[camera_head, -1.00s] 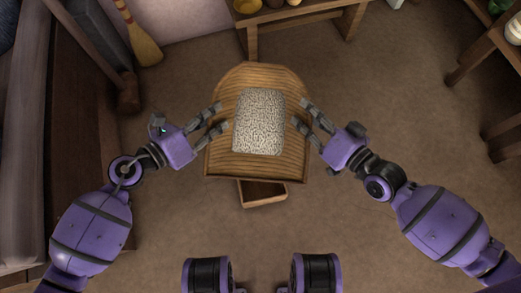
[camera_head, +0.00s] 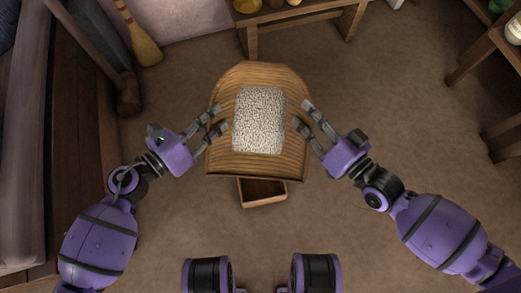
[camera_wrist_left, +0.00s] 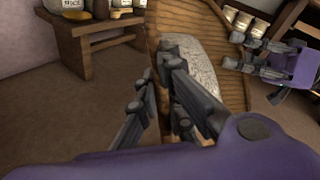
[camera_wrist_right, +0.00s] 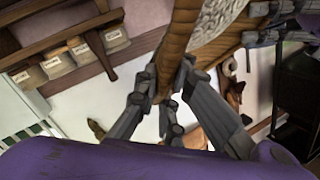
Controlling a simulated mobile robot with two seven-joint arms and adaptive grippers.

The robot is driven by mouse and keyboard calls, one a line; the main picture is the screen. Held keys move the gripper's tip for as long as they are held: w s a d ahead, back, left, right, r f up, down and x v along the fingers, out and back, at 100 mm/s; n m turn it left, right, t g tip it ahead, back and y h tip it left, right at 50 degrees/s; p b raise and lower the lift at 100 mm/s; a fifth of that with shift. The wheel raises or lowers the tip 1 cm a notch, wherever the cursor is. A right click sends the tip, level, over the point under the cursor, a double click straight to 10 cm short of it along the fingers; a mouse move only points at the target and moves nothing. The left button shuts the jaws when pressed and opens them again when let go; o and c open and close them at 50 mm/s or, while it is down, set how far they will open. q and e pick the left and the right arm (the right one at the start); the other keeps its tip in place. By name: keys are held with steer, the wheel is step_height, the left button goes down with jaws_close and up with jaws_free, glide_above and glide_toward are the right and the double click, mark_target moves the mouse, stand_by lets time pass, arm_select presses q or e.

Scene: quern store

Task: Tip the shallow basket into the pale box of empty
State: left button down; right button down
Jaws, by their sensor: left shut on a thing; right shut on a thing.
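The shallow basket (camera_head: 222,160) is a tan, ribbed wooden-looking tray, rounded at the far end and straight at the near end. A pale speckled heap, like grain, (camera_head: 260,120) lies in its middle. My left gripper (camera_head: 222,116) is shut on the basket's left side, and my right gripper (camera_head: 301,113) on its right side. Both wrist views show the fingers at the basket's edge, on the left (camera_wrist_left: 157,80) and on the right (camera_wrist_right: 166,82). A wooden box (camera_head: 265,202) with a dark inside shows below the basket's near edge; its far part is hidden under the basket.
A wooden bench (camera_head: 300,17) with pots stands beyond the basket. A broom (camera_head: 142,40) and a long-handled mallet (camera_head: 128,95) lean at the left. Shelving (camera_head: 484,45) stands at the far right. The floor around the box is clear.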

arm_select(q)
steer(key=shift+s+d, duration=0.1)
steer(key=shift+s, duration=0.05)
arm_select(e)
steer(key=shift+a+r, duration=0.1)
steer(key=shift+r, duration=0.1)
